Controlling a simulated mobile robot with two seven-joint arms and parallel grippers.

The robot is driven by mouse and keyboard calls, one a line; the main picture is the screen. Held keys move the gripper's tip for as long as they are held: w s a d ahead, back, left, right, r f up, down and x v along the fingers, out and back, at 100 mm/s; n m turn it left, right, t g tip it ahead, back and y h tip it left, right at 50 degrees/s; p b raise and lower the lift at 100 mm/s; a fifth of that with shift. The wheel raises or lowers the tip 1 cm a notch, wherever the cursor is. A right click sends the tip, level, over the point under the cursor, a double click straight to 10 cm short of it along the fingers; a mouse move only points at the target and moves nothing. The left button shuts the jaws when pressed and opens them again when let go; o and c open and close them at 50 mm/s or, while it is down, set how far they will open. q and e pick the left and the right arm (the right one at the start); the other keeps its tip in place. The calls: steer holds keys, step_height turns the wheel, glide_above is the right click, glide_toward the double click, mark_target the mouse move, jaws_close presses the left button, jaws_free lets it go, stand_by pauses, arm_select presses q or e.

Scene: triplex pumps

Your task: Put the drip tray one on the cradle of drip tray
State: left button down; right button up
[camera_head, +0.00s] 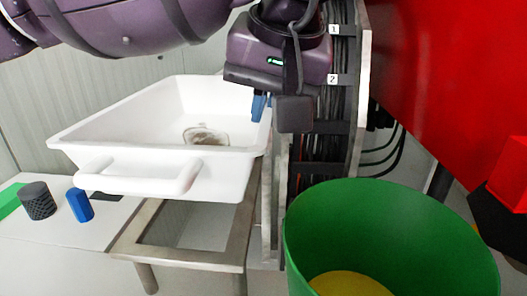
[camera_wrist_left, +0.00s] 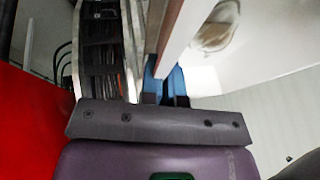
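The drip tray (camera_head: 130,160) is a white, deep tray with a handle bar on its near side. It shows in the middle left of the head view, above an open metal frame (camera_head: 185,258) that looks like the cradle. I cannot tell whether the tray touches the frame. My left gripper (camera_head: 260,106) is at the tray's right side wall, its blue fingers partly hidden. In the left wrist view the blue fingers (camera_wrist_left: 166,88) stand on both sides of the tray's wall (camera_wrist_left: 182,35), closed on it. My right gripper is not in view.
A green bin (camera_head: 385,225) with something yellow inside stands at the front right. A white surface at the left holds a dark knurled cylinder (camera_head: 38,201) and a blue piece (camera_head: 79,205). A cable rack (camera_head: 325,110) stands right of the tray. A red panel (camera_head: 440,70) fills the right.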

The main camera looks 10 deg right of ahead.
arm_select(q)
steer(key=shift+f, duration=0.85)
step_height(320, 180, down, 4)
steer(key=shift+f+b, duration=0.15)
steer(key=shift+b, duration=0.2)
steer(key=shift+f, duration=0.15)
steer(key=c, duration=1.4)
jaws_free()
steer(key=shift+o, duration=0.2)
